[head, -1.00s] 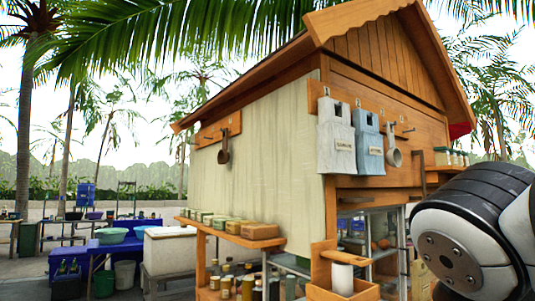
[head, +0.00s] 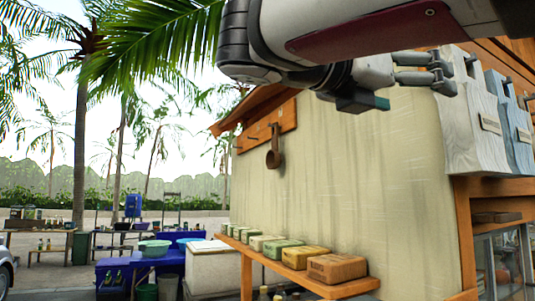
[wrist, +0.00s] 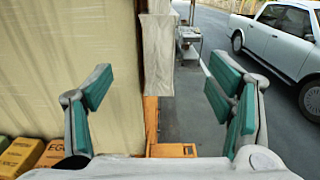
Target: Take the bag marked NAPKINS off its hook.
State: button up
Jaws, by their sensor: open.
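Two cloth bags hang on the hut's front at the right of the head view: a whitish bag (head: 470,120) and a blue-grey bag (head: 513,125). Each has a small label, too small to read, so I cannot tell which is marked NAPKINS. My gripper (head: 446,68) is open at bag height, just left of the whitish bag's upper part. In the wrist view, the open jaws (wrist: 162,92) have teal pads, and a pale bag (wrist: 157,55) shows edge-on between and beyond them. I see no grip on it.
The hut's cream side wall (head: 370,170) stands close to my arm. A side shelf (head: 345,288) carries several wrapped blocks. A ladle (head: 273,150) hangs on the wall. In the wrist view, open road with a white car (wrist: 285,45) lies to the right.

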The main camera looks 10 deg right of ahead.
aim_at(453, 109)
jog(key=x, duration=0.8)
jog(key=shift+w+d, duration=0.1)
jog(key=shift+d, duration=0.05)
jog(key=shift+f+x, duration=0.2)
jog(key=shift+x, duration=2.5)
jog(key=c, duration=1.5)
jog(key=shift+r, duration=0.1)
